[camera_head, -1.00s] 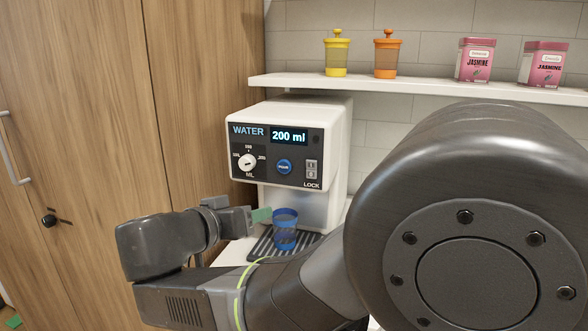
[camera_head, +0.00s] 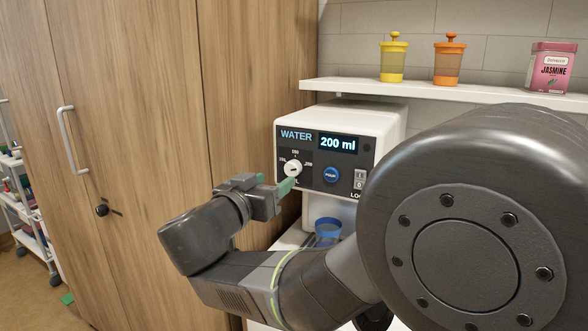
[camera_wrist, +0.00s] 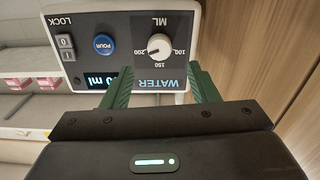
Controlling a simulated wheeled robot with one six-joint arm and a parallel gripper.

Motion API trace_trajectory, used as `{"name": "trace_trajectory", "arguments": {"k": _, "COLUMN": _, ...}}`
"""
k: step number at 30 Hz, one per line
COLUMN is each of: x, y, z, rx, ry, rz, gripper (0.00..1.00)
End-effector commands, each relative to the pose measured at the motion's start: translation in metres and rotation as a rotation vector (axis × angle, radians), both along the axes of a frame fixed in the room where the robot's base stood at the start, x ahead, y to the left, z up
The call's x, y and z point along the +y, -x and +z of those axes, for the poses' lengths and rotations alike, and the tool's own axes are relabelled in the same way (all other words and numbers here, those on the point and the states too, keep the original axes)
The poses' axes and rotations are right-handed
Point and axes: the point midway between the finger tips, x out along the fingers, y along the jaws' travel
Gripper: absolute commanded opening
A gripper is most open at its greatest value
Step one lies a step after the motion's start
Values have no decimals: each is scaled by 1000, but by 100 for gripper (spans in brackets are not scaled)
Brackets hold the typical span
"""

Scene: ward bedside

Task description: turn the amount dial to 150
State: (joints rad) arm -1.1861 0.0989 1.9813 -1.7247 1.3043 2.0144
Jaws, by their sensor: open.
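The white water dispenser (camera_head: 390,125) has a dark front panel with a display (camera_head: 338,144) reading 200 ml. The white amount dial (camera_head: 292,169) is left of the blue pour button (camera_head: 331,174). In the wrist view the dial (camera_wrist: 159,46) appears upside down, with marks 100, 150 and 200; its small pointer mark seems toward 200. My gripper (camera_head: 284,187) is open and empty, its green fingers just in front of and below the dial. In the wrist view its fingertips (camera_wrist: 160,76) stand apart on either side of the dial's line, short of the knob and not visibly touching it.
A blue cup (camera_head: 328,227) stands under the dispenser, partly hidden by my arm. A lock switch (camera_head: 360,180) is right of the pour button. A shelf (camera_head: 430,90) with jars and a pink tin runs above. Wooden cabinet doors (camera_head: 150,120) stand to the left.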

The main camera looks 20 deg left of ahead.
Motion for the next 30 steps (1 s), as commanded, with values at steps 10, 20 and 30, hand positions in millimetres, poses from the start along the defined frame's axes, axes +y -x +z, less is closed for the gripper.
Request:
{"name": "trace_trajectory", "arguments": {"k": 10, "x": -5, "y": -47, "z": 1, "rx": 2, "ry": 2, "rz": -4, "gripper": 54}}
{"name": "trace_trajectory", "arguments": {"k": 20, "x": -6, "y": -72, "z": 0, "rx": 1, "ry": 1, "rz": -1, "gripper": 54}}
{"name": "trace_trajectory", "arguments": {"k": 30, "x": -6, "y": -74, "z": 0, "rx": 1, "ry": 1, "rz": 0, "gripper": 50}}
